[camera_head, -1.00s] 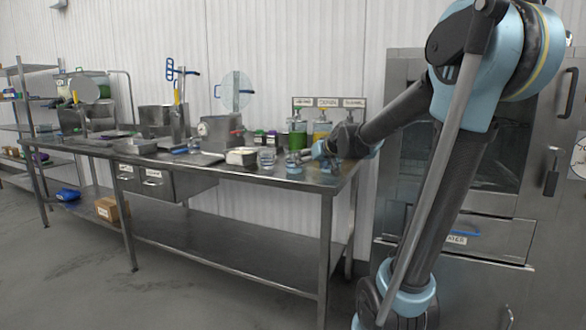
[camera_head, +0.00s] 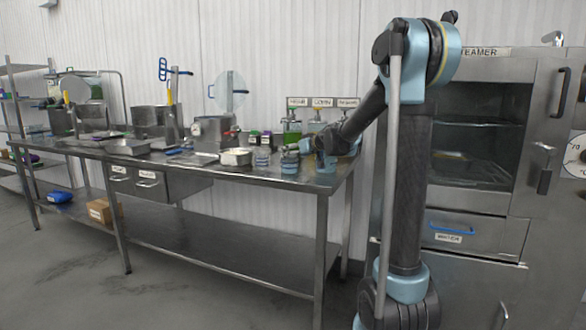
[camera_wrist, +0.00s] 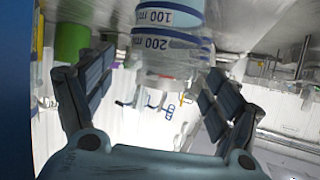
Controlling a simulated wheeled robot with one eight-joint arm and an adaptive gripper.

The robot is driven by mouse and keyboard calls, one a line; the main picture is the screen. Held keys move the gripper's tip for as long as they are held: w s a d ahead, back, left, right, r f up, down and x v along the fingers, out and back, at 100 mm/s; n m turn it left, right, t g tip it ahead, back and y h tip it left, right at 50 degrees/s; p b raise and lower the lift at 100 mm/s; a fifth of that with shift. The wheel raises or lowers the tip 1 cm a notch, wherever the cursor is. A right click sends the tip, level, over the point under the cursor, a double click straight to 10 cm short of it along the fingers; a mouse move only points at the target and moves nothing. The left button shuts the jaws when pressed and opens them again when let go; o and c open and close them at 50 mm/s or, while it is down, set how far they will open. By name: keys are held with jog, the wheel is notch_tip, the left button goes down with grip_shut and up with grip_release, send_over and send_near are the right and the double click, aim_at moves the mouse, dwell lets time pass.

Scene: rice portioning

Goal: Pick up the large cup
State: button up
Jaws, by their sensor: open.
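In the head view two small cups stand near the right end of the steel table: a clear one with blue bands (camera_head: 262,158) and a bluer one (camera_head: 290,160) to its right. I cannot tell their sizes apart with certainty. My gripper (camera_head: 309,150) is just right of the bluer cup, low over the table. In the wrist view my gripper (camera_wrist: 158,78) is open, its fingers on the two sides of the picture. Clear ware with blue bands marked 100 and 200 (camera_wrist: 170,43) shows between and beyond the fingertips. I see no clear contact.
The steel table (camera_head: 250,181) holds a white-filled tray (camera_head: 237,157), a metal box (camera_head: 211,133) and pots further left. Labelled pump bottles (camera_head: 292,128) stand behind my gripper. A steamer cabinet (camera_head: 476,140) stands at the right. The table's front edge is clear.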

jog(key=shift+x, duration=3.8)
jog(key=shift+s+f, duration=0.1)
jog(key=shift+f, duration=0.1)
jog(key=shift+d, duration=0.1)
jog(key=c, duration=1.3)
